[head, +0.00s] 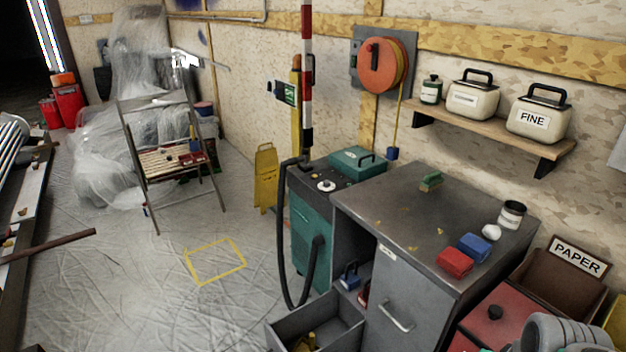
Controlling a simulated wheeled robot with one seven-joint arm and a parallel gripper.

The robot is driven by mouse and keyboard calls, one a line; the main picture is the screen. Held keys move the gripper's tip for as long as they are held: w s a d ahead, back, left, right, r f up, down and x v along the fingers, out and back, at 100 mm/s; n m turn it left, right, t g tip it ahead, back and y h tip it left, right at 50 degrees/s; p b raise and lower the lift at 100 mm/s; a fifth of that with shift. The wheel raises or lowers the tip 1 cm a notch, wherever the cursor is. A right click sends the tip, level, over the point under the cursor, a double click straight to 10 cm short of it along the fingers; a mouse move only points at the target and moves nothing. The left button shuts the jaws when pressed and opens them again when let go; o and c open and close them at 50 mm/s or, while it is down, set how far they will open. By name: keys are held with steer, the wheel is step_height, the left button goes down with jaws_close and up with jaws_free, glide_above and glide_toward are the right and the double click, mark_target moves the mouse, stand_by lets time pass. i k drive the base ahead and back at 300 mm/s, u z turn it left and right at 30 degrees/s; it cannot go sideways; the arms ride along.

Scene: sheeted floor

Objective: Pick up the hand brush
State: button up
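A small green-topped item with a paler underside, which looks like the hand brush (431,181), lies near the back edge of the grey metal cabinet top (385,208). It is small in the head view, so its bristles are not clear. Nothing touches it. My gripper cannot be made out. A grey rounded form in the bottom right corner may be part of my arm.
A red block (455,262), a blue block (475,247), a white ball (491,232) and a tin (511,214) stand at the cabinet's right. An open drawer (318,322) juts out below. A shelf (490,134) hangs behind. Floor at left is partly clear.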

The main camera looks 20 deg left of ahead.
mark_target(433, 181)
steer(key=u, duration=0.9)
steer(key=i, duration=1)
